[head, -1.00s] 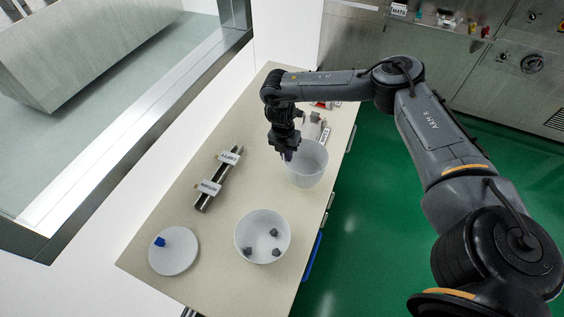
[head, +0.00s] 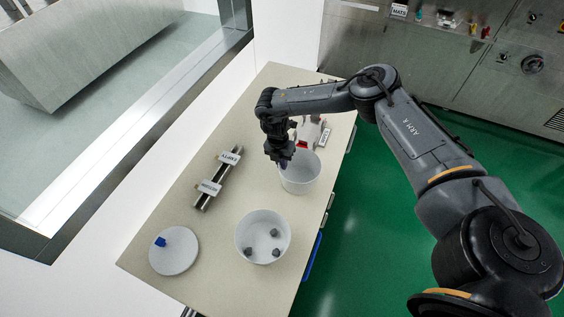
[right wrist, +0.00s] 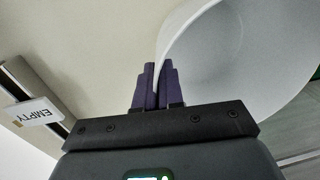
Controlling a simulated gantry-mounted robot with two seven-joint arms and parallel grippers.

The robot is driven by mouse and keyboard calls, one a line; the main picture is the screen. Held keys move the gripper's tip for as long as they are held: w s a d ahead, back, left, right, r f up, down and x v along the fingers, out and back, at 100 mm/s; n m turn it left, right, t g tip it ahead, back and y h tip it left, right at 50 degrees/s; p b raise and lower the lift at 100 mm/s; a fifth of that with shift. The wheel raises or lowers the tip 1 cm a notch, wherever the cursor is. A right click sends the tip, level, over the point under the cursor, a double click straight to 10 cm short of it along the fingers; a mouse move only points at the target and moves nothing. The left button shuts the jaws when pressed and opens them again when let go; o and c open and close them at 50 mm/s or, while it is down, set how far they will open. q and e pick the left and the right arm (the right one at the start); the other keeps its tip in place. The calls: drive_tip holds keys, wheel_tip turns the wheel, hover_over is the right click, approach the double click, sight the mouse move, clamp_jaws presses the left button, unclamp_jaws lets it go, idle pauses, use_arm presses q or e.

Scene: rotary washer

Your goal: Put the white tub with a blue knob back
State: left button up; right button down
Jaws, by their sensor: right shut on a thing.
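My right gripper (head: 284,163) is shut on the near-left rim of an empty-looking white tub (head: 303,181). In the right wrist view the tub's wall (right wrist: 235,50) passes between the two dark fingers (right wrist: 157,88). I cannot tell whether its base touches the table. A blue knob (head: 160,242) sits on a round white disc (head: 176,256), like a lid, lying at the near left of the table. No knob shows on the held tub. A second white tub (head: 246,238) stands near the front with three dark grey pieces inside. My left gripper is not in view.
A dark rail (head: 203,200) with two label plates, one reading EMPTY (head: 230,157), lies left of the held tub. Small items and a label (head: 325,137) lie behind it. The beige table (head: 165,208) is clear between rail and disc. The table's right edge is close.

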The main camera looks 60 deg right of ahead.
drive_tip(key=shift+f, duration=0.15)
drive_tip(key=c, duration=1.3)
unclamp_jaws()
drive_tip(key=shift+o, duration=0.2)
